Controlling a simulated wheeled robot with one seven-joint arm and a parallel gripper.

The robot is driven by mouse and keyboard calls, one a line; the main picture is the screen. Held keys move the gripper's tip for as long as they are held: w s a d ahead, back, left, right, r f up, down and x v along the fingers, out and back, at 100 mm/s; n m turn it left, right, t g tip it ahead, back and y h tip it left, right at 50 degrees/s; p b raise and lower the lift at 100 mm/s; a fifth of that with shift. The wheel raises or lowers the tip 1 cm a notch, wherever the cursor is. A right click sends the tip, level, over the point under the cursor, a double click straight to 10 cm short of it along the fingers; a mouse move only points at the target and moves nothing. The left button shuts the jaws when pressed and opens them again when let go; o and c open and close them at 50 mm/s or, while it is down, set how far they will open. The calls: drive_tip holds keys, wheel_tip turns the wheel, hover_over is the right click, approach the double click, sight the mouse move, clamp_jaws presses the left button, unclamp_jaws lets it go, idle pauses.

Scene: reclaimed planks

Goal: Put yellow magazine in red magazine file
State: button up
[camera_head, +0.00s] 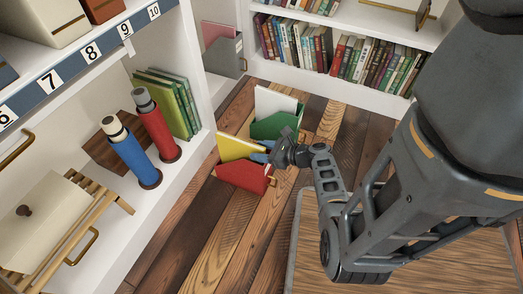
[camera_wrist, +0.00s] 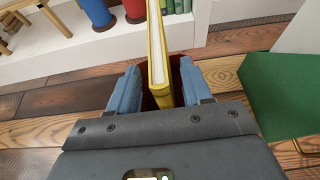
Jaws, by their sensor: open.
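The yellow magazine (camera_head: 236,147) stands in the red magazine file (camera_head: 243,177) on the plank floor, its upper part sticking out above the file's front. My gripper (camera_head: 264,153) is at the right side of the file. In the wrist view my gripper (camera_wrist: 160,76) is open, its two blue fingers on either side of the yellow magazine (camera_wrist: 157,50). There seem to be gaps between the magazine and the fingers. A little of the red file shows dark red between the fingers. The magazine's lower part is hidden inside the file.
A green magazine file (camera_head: 277,124) with a white magazine stands just behind the red file. A grey file (camera_head: 224,54) stands farther back. White shelves with books enclose the left and back; blue (camera_head: 134,157) and red (camera_head: 157,127) cylinders stand on the left shelf. Floor in front is clear.

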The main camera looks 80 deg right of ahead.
drive_tip(key=p+v, duration=0.4)
drive_tip(key=v, duration=0.8)
